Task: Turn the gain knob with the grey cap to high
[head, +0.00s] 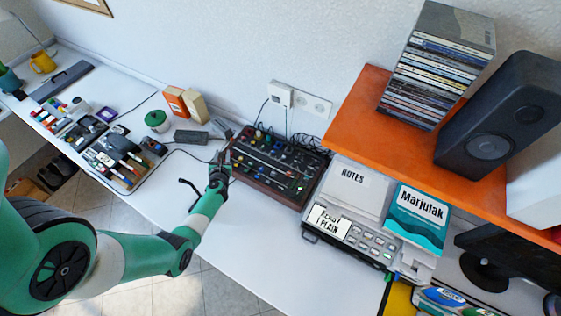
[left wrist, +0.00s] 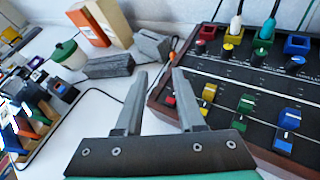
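The mixer (head: 262,180) is a dark box with wooden sides and rows of small coloured controls. In the left wrist view the mixer (left wrist: 182,77) fills the right side, with red, yellow, green and blue sockets at the back and knobs and coloured sliders in front. I cannot make out a grey-capped gain knob for certain, nor its setting. My left gripper (head: 225,143) is at the mixer's left edge. In the left wrist view the left gripper (left wrist: 159,78) has its fingers apart with nothing between them. My right gripper is not in view.
A grey block (left wrist: 108,66), a green-lidded jar (left wrist: 68,55) and an orange box (left wrist: 88,25) stand left of the mixer. A grey device with a note (head: 325,221) stands to its right. An orange shelf (head: 372,118) overhangs on the right. The table's front is clear.

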